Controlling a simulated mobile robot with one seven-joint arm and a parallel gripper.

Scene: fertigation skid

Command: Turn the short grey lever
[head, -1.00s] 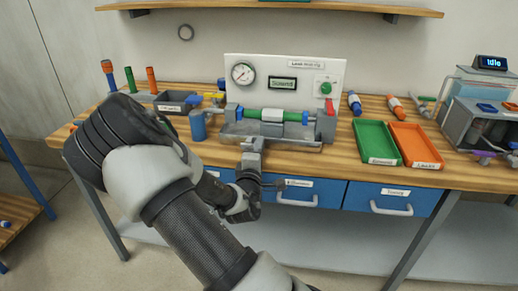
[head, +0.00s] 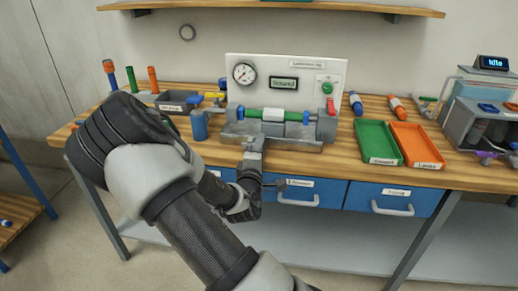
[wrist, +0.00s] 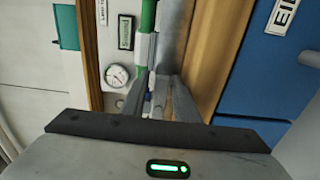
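A test rig stands on the bench, with a white panel (head: 313,72), a grey base tray (head: 290,143) and a green tube with a white middle (head: 272,115) clamped between grey end blocks. A red lever (head: 330,106) stands at its right end. I cannot clearly make out a short grey lever in either view. My gripper (head: 252,143) is at the front edge of the rig's tray, below the tube. In the wrist view its two fingers (wrist: 160,97) look apart, with nothing clearly held between them. The tube (wrist: 148,20) runs just beyond the fingertips; whether they touch the rig is hidden.
A blue cylinder (head: 198,125) stands left of the rig, near a dark bin (head: 175,107). A green tray (head: 376,143) and an orange tray (head: 416,146) lie to the right. Blue drawers (head: 342,195) with handles sit below the bench front, close to my wrist.

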